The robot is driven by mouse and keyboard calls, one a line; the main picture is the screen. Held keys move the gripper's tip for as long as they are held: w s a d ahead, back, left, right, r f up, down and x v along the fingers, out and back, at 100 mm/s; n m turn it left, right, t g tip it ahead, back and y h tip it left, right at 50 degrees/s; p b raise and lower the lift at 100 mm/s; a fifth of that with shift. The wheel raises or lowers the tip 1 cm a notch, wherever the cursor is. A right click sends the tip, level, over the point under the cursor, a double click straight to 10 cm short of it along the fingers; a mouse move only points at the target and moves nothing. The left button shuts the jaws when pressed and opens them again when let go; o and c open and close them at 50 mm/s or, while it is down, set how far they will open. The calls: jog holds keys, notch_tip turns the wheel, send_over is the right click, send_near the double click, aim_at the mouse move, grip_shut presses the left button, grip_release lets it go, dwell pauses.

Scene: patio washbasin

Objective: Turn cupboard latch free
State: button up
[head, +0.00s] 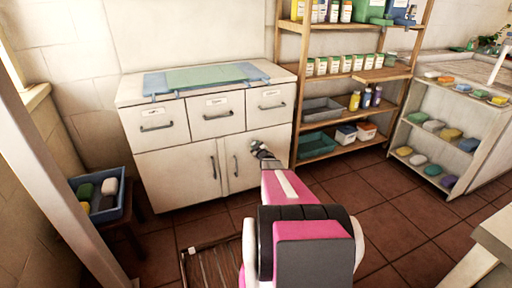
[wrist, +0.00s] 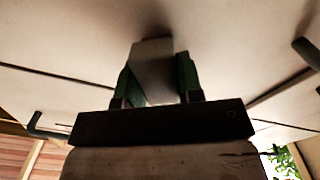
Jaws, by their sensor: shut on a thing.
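The white cupboard (head: 183,169) stands against the back wall, with two lower doors and their dark upright handles. My gripper (head: 263,152) is at the upper part of the right door, to the right of that door's handle (head: 235,165). In the wrist view, the two green fingers of my gripper (wrist: 157,78) are shut on a pale grey block, the latch (wrist: 152,62), against the pale cupboard front. The far end of the latch lies in shadow. In the head view the latch is mostly hidden by my gripper.
Three drawers (head: 217,115) with dark handles sit above the doors. A wooden shelf rack (head: 298,102) with bottles and bins stands close on the right. A blue crate (head: 117,205) of soap-like blocks stands at left. A slatted mat (head: 215,262) lies on the tiled floor.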

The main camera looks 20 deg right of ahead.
jog(key=n, duration=0.5)
jog(key=shift+a+f+n, duration=0.15)
jog(key=shift+n, duration=0.15)
jog(key=n, duration=0.5)
jog(key=shift+f+n, duration=0.15)
jog(key=shift+n, duration=0.15)
jog(key=o, duration=0.9)
jog(key=shift+o, duration=0.2)
jog(key=s, duration=1.1)
jog(key=shift+w, duration=0.1)
